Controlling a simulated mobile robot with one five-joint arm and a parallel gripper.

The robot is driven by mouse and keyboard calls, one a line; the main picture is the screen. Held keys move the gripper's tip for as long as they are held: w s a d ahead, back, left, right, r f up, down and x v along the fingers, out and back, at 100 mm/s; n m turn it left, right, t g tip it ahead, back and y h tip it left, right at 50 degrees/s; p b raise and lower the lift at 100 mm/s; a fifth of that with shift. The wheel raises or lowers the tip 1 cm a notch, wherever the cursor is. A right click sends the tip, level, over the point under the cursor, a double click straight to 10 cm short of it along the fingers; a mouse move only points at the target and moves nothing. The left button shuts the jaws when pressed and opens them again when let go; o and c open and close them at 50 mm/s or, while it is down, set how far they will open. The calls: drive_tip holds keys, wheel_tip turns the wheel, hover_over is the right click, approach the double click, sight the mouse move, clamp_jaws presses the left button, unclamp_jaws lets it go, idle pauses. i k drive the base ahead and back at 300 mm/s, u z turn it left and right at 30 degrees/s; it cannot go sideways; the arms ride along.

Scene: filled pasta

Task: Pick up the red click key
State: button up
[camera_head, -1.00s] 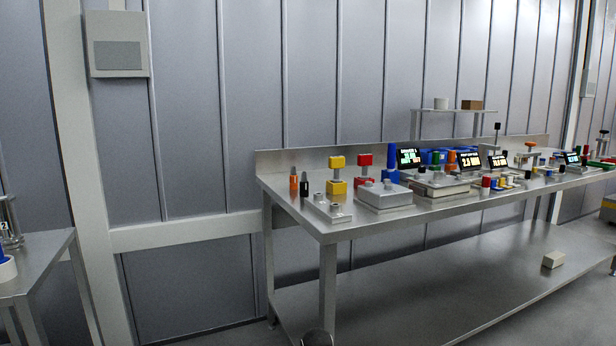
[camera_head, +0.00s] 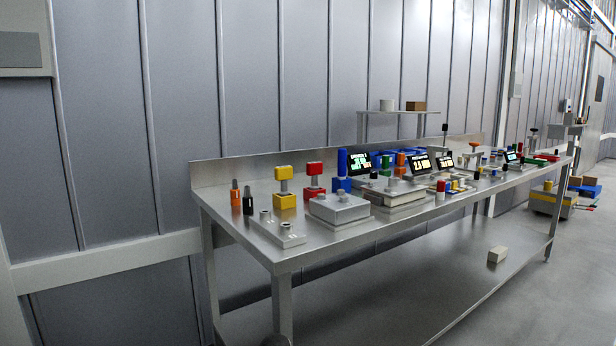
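Smaller red items (camera_head: 440,186) stand farther right on the table, too small to make out. My gripper is not in view.
A pale block (camera_head: 497,254) lies on the lower shelf.

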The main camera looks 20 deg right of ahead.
sight(314, 168)
drive_tip(key=u, duration=0.45)
drive_tip(key=i, duration=0.85)
drive_tip(key=u, duration=0.6)
